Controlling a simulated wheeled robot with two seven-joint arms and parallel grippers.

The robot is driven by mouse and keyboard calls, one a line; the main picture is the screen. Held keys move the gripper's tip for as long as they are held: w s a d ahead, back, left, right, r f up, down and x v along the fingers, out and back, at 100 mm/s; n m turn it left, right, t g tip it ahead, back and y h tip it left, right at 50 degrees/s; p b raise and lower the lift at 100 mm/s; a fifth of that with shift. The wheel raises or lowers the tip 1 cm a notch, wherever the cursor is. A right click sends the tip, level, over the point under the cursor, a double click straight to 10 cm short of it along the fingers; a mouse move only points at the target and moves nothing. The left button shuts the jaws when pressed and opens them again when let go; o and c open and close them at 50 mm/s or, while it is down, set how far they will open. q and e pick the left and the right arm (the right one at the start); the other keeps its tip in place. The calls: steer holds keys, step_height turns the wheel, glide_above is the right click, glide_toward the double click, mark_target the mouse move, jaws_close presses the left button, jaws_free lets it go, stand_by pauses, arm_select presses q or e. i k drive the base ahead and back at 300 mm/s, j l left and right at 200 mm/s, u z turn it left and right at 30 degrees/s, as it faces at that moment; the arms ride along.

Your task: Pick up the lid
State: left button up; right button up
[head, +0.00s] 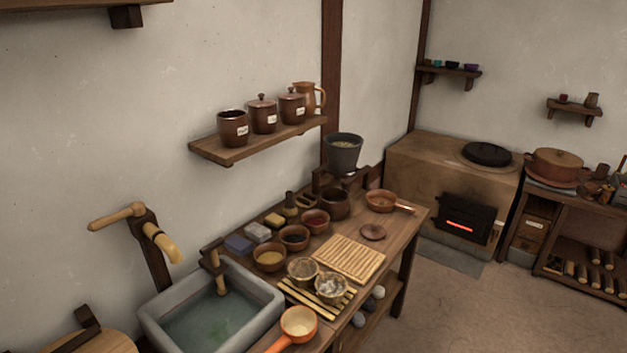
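A small round brown lid (373,232) with a knob lies on the wooden table (415,222), near its right end. It is just right of a slatted wooden mat (350,258) and in front of a copper pan (381,201). Nothing covers it. On the wall shelf, the left jar (232,128) has no lid, while the two jars (263,114) (292,106) beside it wear knobbed lids. Neither of my grippers is in view.
A stone sink (262,292) with water fills the table's left side. An orange-handled pan (298,323) is at the front edge. Several bowls (270,257) crowd the back. A stove (410,165) with a glowing firebox stands beyond. Floor at the right is clear.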

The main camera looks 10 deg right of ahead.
mark_target(374, 231)
steer(key=i+l+u, duration=0.15)
steer(key=l, duration=0.3)
steer(key=l+u, duration=0.15)
steer(key=l, duration=0.25)
steer(key=i+l+u, duration=0.15)
steer(key=l, duration=0.3)
